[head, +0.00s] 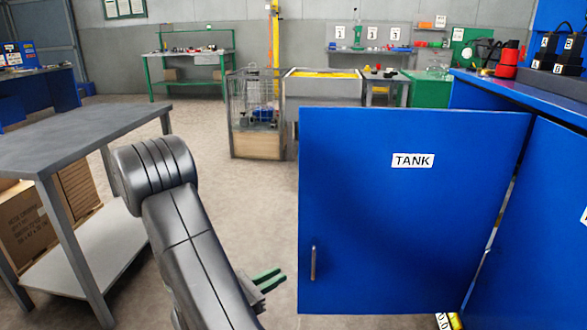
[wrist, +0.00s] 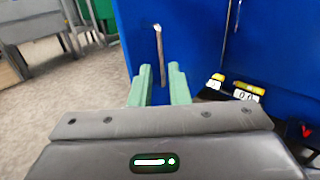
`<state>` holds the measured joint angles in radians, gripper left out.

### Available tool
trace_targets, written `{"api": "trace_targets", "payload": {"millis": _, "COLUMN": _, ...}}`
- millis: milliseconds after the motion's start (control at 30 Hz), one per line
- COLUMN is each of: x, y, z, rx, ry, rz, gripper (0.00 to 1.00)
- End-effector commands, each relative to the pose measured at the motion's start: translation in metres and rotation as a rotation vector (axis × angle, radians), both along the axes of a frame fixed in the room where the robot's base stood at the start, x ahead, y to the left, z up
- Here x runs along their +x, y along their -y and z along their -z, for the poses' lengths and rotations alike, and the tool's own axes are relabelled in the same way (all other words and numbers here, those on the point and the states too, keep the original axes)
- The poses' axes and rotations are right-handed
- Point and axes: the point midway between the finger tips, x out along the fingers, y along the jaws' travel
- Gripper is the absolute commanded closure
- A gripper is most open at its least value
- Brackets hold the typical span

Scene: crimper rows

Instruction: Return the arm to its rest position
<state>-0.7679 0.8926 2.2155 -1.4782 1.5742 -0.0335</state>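My arm (head: 185,235) reaches forward and down at the lower left of the head view. My gripper (head: 283,275) has green fingers and is low, just left of the blue cabinet door. In the wrist view, my gripper (wrist: 159,72) has its two fingers apart with nothing between them. The blue door (head: 400,220), labelled TANK, stands swung out from the cabinet. Its metal handle (head: 313,263) is close to my fingers and also shows in the wrist view (wrist: 159,55), beyond the fingertips. I cannot tell the exact gap to it.
The blue cabinet (head: 540,200) fills the right side. Yellow and black items (wrist: 235,88) show low inside or beside it. A grey table (head: 85,135) with a lower shelf and cardboard boxes (head: 40,225) stands left. Bare floor (head: 225,190) lies between; a wire cage (head: 257,115) stands farther back.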

Motion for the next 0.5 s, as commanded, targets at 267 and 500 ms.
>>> {"api": "trace_targets", "payload": {"millis": 267, "x": 0.016, "y": 0.022, "z": 0.001, "rx": 0.001, "ry": -0.001, "rz": 0.005, "gripper": 0.84}}
{"api": "trace_targets", "payload": {"millis": 500, "x": 0.033, "y": 0.043, "z": 0.001, "rx": 0.002, "ry": 0.001, "rz": 0.004, "gripper": 0.84}}
